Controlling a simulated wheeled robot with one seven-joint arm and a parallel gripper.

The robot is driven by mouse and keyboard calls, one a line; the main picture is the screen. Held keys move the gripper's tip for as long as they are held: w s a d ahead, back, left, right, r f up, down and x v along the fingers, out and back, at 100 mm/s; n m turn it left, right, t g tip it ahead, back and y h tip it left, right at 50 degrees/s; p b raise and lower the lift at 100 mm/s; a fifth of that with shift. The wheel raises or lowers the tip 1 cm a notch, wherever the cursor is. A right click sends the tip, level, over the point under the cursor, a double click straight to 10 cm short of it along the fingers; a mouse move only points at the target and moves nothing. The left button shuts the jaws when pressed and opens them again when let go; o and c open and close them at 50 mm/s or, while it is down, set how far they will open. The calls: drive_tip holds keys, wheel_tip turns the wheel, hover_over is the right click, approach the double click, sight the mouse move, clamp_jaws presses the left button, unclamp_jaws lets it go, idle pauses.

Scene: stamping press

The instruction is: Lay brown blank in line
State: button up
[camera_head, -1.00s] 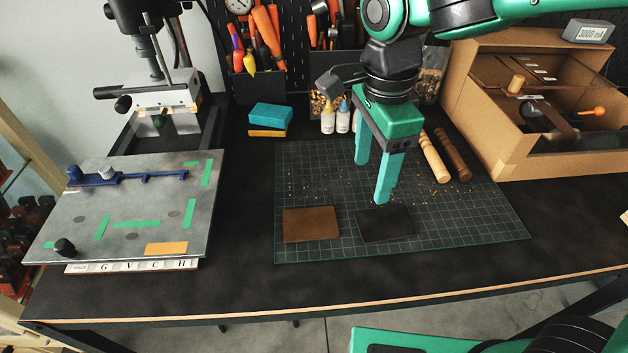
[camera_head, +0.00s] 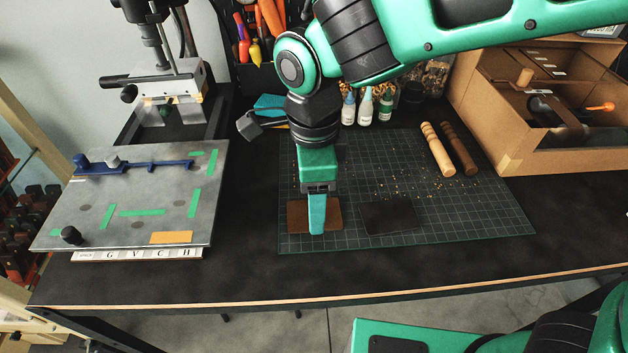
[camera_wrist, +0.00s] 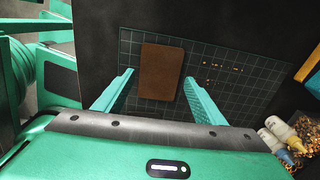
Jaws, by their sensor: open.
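The brown blank (camera_head: 331,218) lies flat on the green-lined cutting mat (camera_head: 480,222). In the wrist view the brown blank (camera_wrist: 161,72) lies between and beyond my two spread fingers. My gripper (camera_head: 317,228) is above it, pointing down, open and empty; its fingers also show in the wrist view (camera_wrist: 162,98). One finger hides part of the blank in the head view. A black blank (camera_head: 391,217) lies to its right on the mat. The metal plate (camera_head: 150,195) at left carries green tape strips, a blue fence (camera_head: 140,167) and an orange piece (camera_head: 171,237).
A stamping press (camera_head: 160,95) stands behind the plate. A letter strip (camera_head: 140,254) lies along the plate's front edge. Wooden handles (camera_head: 437,150), small bottles (camera_head: 365,107) and a cardboard box (camera_head: 510,150) are at the right and back. The bench front is clear.

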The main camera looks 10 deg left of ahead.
drive_tip(key=shift+f, duration=0.8)
drive_tip(key=c, duration=0.7)
drive_tip(key=shift+o, duration=0.2)
drive_tip(key=shift+r, duration=2.55)
